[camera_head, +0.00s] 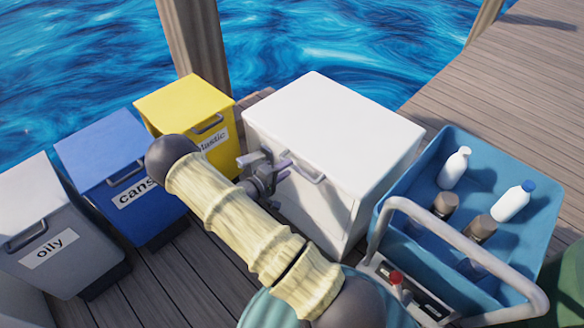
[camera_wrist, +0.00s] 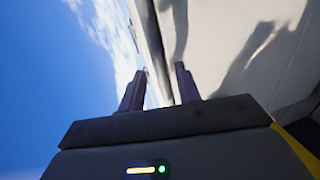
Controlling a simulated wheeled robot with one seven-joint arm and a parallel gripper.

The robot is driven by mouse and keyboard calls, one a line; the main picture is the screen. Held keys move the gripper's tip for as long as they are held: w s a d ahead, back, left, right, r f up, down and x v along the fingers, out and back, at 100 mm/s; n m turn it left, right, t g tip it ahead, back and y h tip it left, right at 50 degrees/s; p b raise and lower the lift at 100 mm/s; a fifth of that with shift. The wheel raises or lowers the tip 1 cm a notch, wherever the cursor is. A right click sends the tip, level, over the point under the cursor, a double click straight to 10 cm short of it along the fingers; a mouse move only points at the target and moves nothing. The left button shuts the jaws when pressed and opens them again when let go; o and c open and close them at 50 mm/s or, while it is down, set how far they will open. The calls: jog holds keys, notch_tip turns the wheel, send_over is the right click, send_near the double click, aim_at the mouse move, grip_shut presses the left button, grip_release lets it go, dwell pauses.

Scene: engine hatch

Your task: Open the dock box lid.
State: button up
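The dock box is the white box (camera_head: 318,205) in the middle of the head view. Its flat white lid (camera_head: 335,125) lies shut on top. A grey handle (camera_head: 307,172) is on its front near the lid's edge. My gripper (camera_head: 266,167) is at the front left of the box, left of the handle. In the wrist view its two fingers (camera_wrist: 160,88) stand apart with nothing clearly between them. The white box wall (camera_wrist: 235,55) and a dark seam run close beyond the fingertips. I cannot tell whether a finger touches the box.
A yellow bin (camera_head: 185,105), a blue bin (camera_head: 100,150) and a grey bin (camera_head: 40,215) stand to the left. A blue crate (camera_head: 425,165) with several bottles is at the right. A wooden post (camera_head: 193,40) rises behind. Planks are bare at the upper right.

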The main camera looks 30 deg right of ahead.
aim_at(292, 166)
jog(key=shift+x, duration=1.85)
jog(key=shift+c, duration=0.2)
grip_shut()
jog(key=shift+a+r, duration=0.1)
jog(key=shift+r, duration=0.05)
